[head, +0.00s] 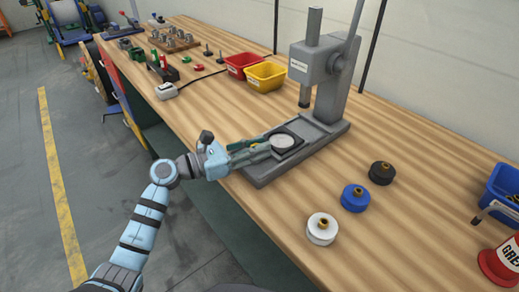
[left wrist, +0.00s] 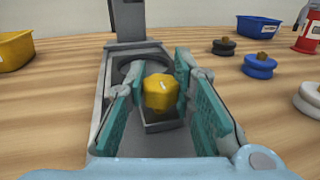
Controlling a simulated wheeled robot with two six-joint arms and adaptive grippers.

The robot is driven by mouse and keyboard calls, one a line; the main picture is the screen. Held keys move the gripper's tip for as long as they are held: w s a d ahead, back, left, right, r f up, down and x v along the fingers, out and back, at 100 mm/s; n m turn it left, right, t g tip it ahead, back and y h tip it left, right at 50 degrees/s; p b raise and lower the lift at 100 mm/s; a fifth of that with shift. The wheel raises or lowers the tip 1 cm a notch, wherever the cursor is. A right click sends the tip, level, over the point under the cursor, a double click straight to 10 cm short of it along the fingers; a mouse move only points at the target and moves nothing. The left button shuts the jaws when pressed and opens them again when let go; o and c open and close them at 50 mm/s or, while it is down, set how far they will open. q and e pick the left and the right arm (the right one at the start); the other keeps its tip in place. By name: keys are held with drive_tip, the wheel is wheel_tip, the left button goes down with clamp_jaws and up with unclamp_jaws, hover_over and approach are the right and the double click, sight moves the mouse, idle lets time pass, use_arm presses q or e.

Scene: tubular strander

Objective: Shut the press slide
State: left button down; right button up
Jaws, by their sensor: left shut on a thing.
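The grey press (head: 328,85) stands on the wooden bench, its ram raised above its base. The press slide (head: 286,142), a dark plate with a pale round disc, sits toward the front end of the base, out in front of the ram. My left gripper (head: 263,147) reaches in from the left at the slide's front. In the left wrist view its teal-padded fingers stand on either side of a yellow knob (left wrist: 160,92) at the slide's front and are shut on it. The slide's round seat (left wrist: 130,70) shows partly behind the fingers. My right gripper is not in view.
White (head: 322,229), blue (head: 355,198) and black (head: 382,173) spools stand right of the press. Yellow (head: 265,77) and red (head: 242,66) bins stand behind left. A blue bin (head: 503,184) and red grease can (head: 500,262) are at far right.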

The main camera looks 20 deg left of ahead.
use_arm(q)
drive_tip(key=c, duration=1.3)
unclamp_jaws()
drive_tip(key=shift+c, duration=0.2)
drive_tip(key=v, duration=1.2)
